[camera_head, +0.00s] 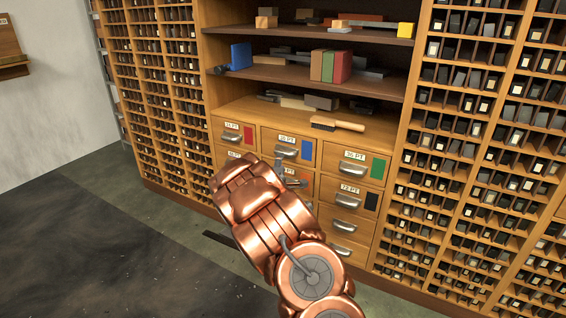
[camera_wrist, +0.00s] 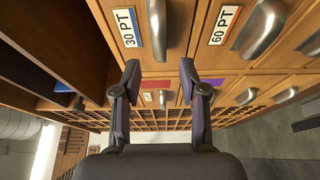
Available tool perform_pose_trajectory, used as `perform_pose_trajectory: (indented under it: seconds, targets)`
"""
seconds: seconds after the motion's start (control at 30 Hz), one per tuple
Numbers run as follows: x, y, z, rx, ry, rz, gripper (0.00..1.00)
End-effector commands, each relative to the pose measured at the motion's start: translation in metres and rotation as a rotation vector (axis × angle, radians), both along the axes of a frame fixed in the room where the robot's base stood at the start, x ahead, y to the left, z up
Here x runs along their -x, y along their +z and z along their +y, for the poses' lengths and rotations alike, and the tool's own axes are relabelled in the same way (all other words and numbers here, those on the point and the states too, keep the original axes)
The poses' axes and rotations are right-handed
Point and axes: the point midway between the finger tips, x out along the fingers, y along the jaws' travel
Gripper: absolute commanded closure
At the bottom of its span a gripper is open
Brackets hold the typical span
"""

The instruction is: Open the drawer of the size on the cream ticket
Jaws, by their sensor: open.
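A wooden drawer cabinet holds labelled drawers with metal cup handles. In the head view the top row has a red-marked drawer (camera_head: 232,133), the blue-marked 30 PT drawer (camera_head: 288,148) and the green-marked 36 PT drawer (camera_head: 353,163). Below the green one is the black-marked 72 PT drawer (camera_head: 348,194). The wrist view shows the 30 PT label (camera_wrist: 127,27) and the 60 PT label (camera_wrist: 224,25) close up. The drawers I can see look shut. My gripper (camera_wrist: 158,82) is open and empty, in front of the middle column. My arm hides lower drawers. I cannot make out a cream ticket.
Above the drawers, a wooden-handled brush (camera_head: 338,124) lies on the ledge. Shelves (camera_head: 300,80) hold blocks and books. Type racks (camera_head: 455,150) stand on both sides. The dark floor (camera_head: 90,250) at left is clear.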

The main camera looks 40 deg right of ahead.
Motion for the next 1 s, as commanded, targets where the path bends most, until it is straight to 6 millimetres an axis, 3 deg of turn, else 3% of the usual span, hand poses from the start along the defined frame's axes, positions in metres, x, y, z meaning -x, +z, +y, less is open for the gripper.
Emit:
perform_pose_trajectory:
  seconds: [0.7,1.0]
  targets:
    - [-0.039,-0.003,-0.049,0.000,-0.002,0.000,0.57]
    - [-0.048,0.000,-0.060,0.001,-0.001,-0.001,0.57]
